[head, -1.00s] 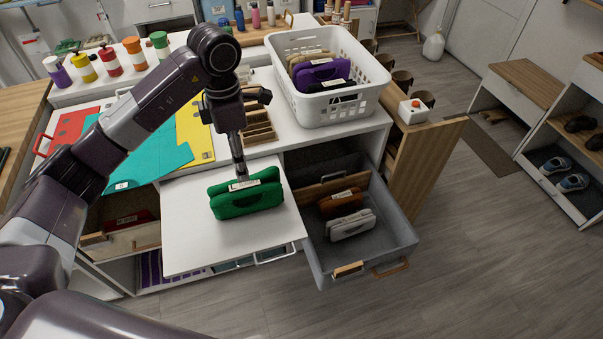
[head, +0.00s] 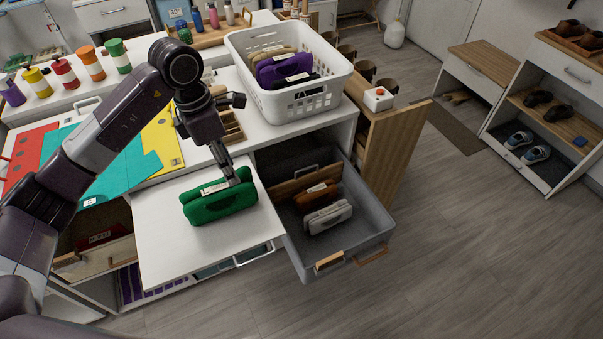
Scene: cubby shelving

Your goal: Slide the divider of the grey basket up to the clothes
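The grey basket (head: 374,223) is a pulled-out bin to the right of a white pull-out board. A brown wooden divider (head: 290,187) stands across it, behind the clothes. The clothes in it are a rust-brown folded bundle (head: 312,196) and a light grey one (head: 328,217); a gap shows between divider and clothes on the left. A green folded bundle (head: 220,205) with a white label lies on the board. My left gripper (head: 238,178) is at the green bundle's upper edge, left of the basket; its fingers are too small to judge. My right gripper is out of view.
The white pull-out board (head: 170,245) lies beside the basket. A white laundry basket (head: 300,100) holding purple and beige bundles stands on the counter behind. Floor in front is clear.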

